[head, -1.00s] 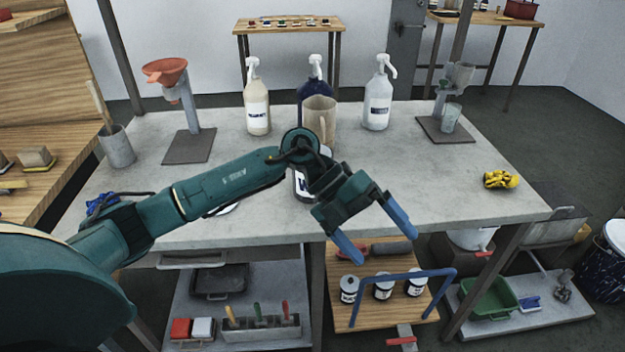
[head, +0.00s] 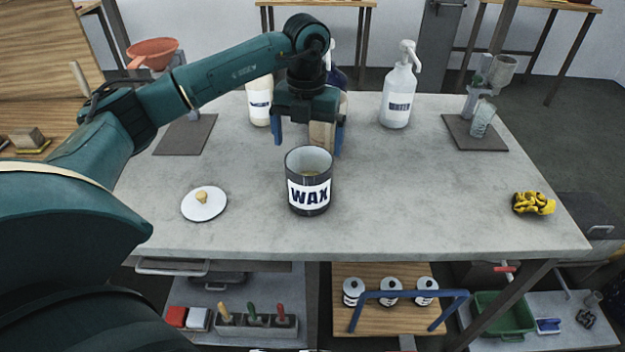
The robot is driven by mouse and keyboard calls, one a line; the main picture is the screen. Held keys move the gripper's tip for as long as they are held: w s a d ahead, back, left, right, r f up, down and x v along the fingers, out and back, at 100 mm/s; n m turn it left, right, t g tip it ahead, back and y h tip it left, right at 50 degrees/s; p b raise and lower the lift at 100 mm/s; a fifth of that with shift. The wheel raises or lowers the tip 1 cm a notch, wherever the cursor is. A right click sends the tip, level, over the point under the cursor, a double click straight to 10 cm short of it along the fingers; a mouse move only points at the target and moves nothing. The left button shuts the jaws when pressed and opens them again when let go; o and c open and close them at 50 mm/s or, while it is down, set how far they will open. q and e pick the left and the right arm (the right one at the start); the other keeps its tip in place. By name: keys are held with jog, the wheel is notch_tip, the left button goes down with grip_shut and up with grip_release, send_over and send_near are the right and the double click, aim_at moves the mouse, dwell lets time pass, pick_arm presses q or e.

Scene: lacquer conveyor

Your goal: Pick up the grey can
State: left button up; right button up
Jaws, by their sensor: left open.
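The grey can (head: 309,195) is dark, open-topped and labelled WAX. It stands upright on the grey worktable (head: 420,200), near the middle, and shows whole. My left gripper (head: 308,140) points down with its blue fingers apart, empty. In the picture it is just above the can's rim, and the can stands clear of the fingers. I cannot tell how far behind or above the can the fingers are. My right gripper is not in view.
A beige jug (head: 321,138) shows between my fingers, partly hidden. Behind are a cream bottle (head: 260,105) and a white spray bottle (head: 398,97).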

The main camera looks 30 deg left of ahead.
aim_at(310, 173)
pick_arm(q)
jog(key=f, duration=0.3)
jog(key=f+p, duration=0.1)
jog(key=f, duration=0.5)
jog(key=shift+s+d+f+p, duration=0.1)
jog(key=shift+d+f+p, duration=0.15)
jog(key=shift+d+p, duration=0.1)
jog(key=c, duration=1)
jog(key=shift+r, duration=0.1)
jog(key=shift+c, duration=0.8)
jog(key=shift+r, duration=0.1)
